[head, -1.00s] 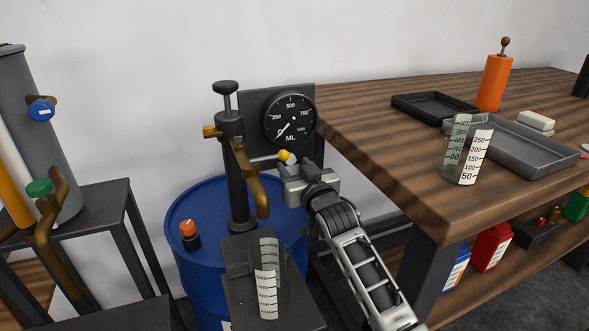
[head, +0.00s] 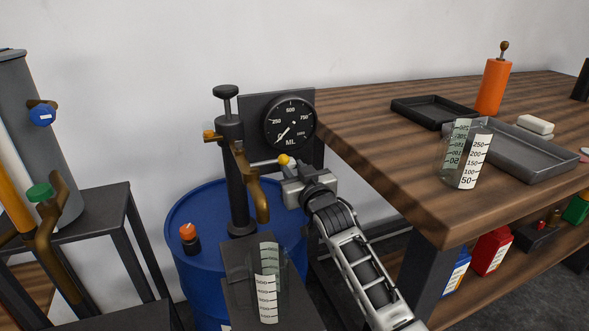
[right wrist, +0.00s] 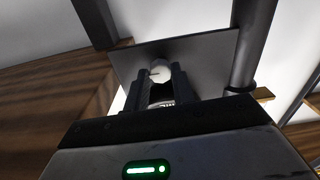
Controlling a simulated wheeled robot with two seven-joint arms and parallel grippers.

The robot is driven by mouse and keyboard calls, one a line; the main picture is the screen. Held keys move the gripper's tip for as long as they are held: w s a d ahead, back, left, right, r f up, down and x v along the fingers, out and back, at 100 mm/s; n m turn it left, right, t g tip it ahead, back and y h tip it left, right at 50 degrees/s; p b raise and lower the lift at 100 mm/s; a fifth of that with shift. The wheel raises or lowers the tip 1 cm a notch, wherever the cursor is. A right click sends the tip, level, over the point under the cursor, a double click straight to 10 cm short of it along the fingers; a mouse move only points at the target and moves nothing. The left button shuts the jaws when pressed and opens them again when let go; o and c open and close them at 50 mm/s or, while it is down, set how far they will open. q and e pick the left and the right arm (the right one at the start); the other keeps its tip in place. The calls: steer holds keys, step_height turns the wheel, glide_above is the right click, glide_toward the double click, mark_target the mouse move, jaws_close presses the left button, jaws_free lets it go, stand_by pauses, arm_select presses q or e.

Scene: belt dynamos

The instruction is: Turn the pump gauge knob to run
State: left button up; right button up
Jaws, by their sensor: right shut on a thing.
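The pump gauge (head: 290,123) is a black dial marked ML on a dark plate above the blue drum, its needle pointing to the lower left. Its pale, round knob (right wrist: 160,71) shows in the right wrist view with a dark pointer line on it. My right gripper (head: 290,168) is at the knob below the dial, with its two fingers on either side of it, shut on it. In the head view the gripper mostly hides the knob, and I cannot read any run mark. A yellow ball end (head: 284,159) shows beside the fingertips. My left gripper is out of view.
The pump column (head: 235,180) with its brass spout (head: 258,195) stands close left of my gripper. A clear measuring beaker (head: 267,285) stands on a dark stand in front. The wooden bench (head: 370,140) with trays and another beaker (head: 466,155) is at right.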

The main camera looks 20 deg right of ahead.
steer(key=n+p, duration=0.2)
steer(key=n, duration=0.1)
steer(key=shift+r+n, duration=0.15)
steer(key=shift+n, duration=0.25)
steer(key=shift+n+p, duration=0.45)
steer(key=shift+n, duration=0.05)
steer(key=n+p, duration=0.1)
steer(key=n, duration=0.1)
steer(key=shift+n, duration=0.3)
steer(key=n, duration=0.4)
steer(key=shift+n+p, duration=0.3)
steer(key=shift+p, duration=0.05)
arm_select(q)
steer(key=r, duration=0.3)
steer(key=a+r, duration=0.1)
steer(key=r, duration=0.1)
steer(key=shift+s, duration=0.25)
arm_select(e)
steer(key=n, duration=0.5)
steer(key=shift+n, duration=0.4)
steer(key=o, duration=1)
